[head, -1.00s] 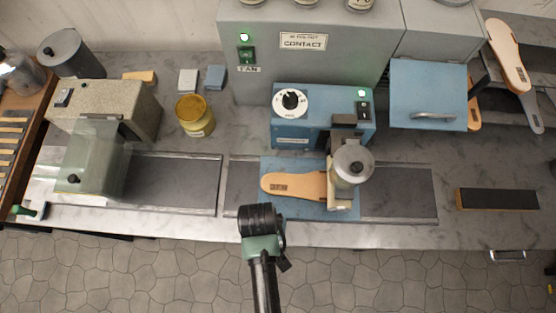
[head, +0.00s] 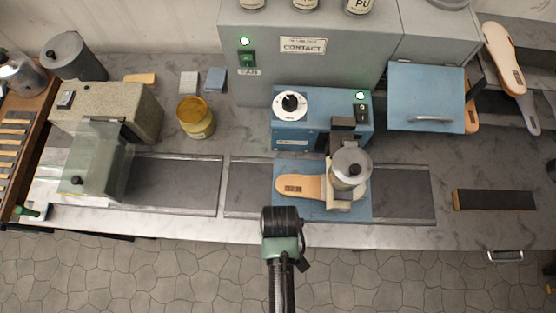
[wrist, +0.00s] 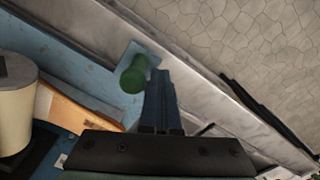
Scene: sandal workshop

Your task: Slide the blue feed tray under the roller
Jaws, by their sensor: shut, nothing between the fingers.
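The blue feed tray (head: 312,207) lies on the dark bed of the blue machine, with a tan sole (head: 298,185) on it. Its right part passes beneath the cream roller (head: 344,196), which sits under a silver pot (head: 351,166). The roller hides part of the sole. My gripper (wrist: 162,100) is shut and empty, its fingers beside the green knob (wrist: 134,76) on the tray's blue tab. They look close to or against the knob; contact is unclear. In the head view, my wrist hides the knob and the fingertips.
The blue machine (head: 305,137) stands behind the tray. The dark bed (head: 403,193) is bare to the right of the tray. A yellow tin (head: 196,118) and a beige machine (head: 110,110) stand at the left. A dark block (head: 497,200) lies at the right.

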